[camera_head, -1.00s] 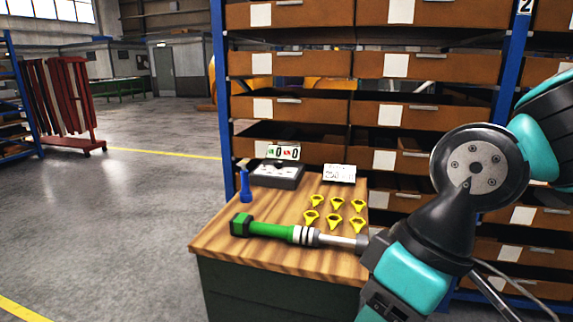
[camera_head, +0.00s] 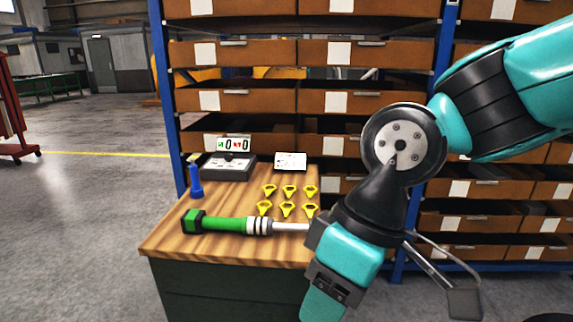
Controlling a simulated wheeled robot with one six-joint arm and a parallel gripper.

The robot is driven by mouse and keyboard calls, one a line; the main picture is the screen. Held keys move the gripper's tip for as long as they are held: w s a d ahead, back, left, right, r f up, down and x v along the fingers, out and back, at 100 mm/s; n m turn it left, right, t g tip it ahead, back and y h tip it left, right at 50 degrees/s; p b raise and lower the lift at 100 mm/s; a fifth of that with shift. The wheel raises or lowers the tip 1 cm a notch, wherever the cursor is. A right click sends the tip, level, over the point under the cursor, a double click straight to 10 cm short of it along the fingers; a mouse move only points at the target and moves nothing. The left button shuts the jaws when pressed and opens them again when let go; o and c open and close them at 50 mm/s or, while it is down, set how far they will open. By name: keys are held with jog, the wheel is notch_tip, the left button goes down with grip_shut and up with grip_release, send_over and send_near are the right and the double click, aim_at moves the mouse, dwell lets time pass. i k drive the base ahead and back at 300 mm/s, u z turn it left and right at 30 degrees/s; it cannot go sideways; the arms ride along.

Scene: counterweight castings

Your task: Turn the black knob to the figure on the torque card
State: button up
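A torque wrench lies across the wooden bench top, with a green handle (camera_head: 225,224), pale rings and a bare metal shaft (camera_head: 290,227) whose right end is hidden behind my arm. A white card (camera_head: 290,160) with small dark print stands at the back of the bench; its figure is too small to read. A dark tray-like box (camera_head: 227,168) with a pale panel stands to its left. I cannot make out a black knob for certain. My arm reaches down at the bench's right side, and my gripper's fingers are not in view.
Several yellow tags (camera_head: 288,191) lie behind the wrench. Shelving with brown bins (camera_head: 340,100) rises behind the bench (camera_head: 180,250). Open floor lies to the left.

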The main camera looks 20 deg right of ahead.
aim_at(228, 156)
jog(key=z, duration=0.75)
jog(key=k, duration=1.1)
jog(key=z, duration=1.15)
jog(key=i, duration=2.2)
jog(key=u, duration=0.8)
jog(key=i, duration=1.35)
jog(key=u, duration=1.8)
jog(key=i, duration=0.85)
jog(key=u, duration=0.65)
